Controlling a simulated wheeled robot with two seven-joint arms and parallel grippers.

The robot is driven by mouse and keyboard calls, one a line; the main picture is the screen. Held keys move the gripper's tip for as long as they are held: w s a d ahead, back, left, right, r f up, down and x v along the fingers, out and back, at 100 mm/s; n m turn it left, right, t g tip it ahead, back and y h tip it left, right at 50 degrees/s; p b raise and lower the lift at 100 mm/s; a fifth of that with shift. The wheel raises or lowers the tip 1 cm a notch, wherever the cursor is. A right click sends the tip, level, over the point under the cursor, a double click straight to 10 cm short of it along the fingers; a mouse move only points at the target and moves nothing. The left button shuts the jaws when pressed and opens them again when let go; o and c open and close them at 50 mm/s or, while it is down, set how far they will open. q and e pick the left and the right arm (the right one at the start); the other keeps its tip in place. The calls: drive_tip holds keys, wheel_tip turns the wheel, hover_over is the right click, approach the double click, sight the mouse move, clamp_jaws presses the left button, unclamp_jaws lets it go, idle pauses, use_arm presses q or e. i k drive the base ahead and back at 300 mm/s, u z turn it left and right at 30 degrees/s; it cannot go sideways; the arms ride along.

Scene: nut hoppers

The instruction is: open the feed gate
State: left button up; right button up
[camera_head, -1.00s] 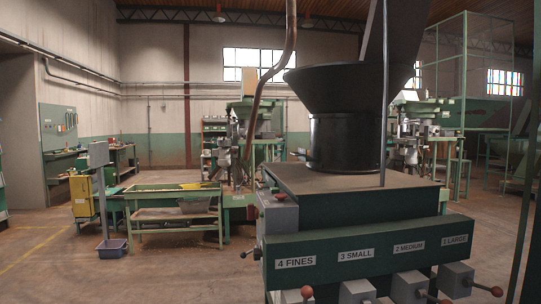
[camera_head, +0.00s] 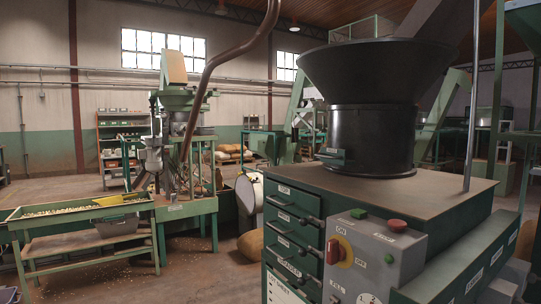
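A black hopper (camera_head: 372,75) with a wide flared rim stands on top of a green machine. At the left foot of its round neck sits a small dark green block with a handle (camera_head: 333,157), which looks like the feed gate. Its handle looks pushed in against the neck, but it is too small to tell whether the gate is open. No label on it can be read. Neither of my grippers is in view.
Below the brown machine top (camera_head: 430,190) are dark green drawers (camera_head: 290,240) with black handles. A grey control box (camera_head: 370,262) with a red knob (camera_head: 334,251) juts out at the corner. A sorting table (camera_head: 80,222) stands left, with floor between.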

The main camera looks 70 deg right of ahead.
sight(341, 155)
drive_tip(key=i, duration=0.9)
drive_tip(key=z, duration=2.4)
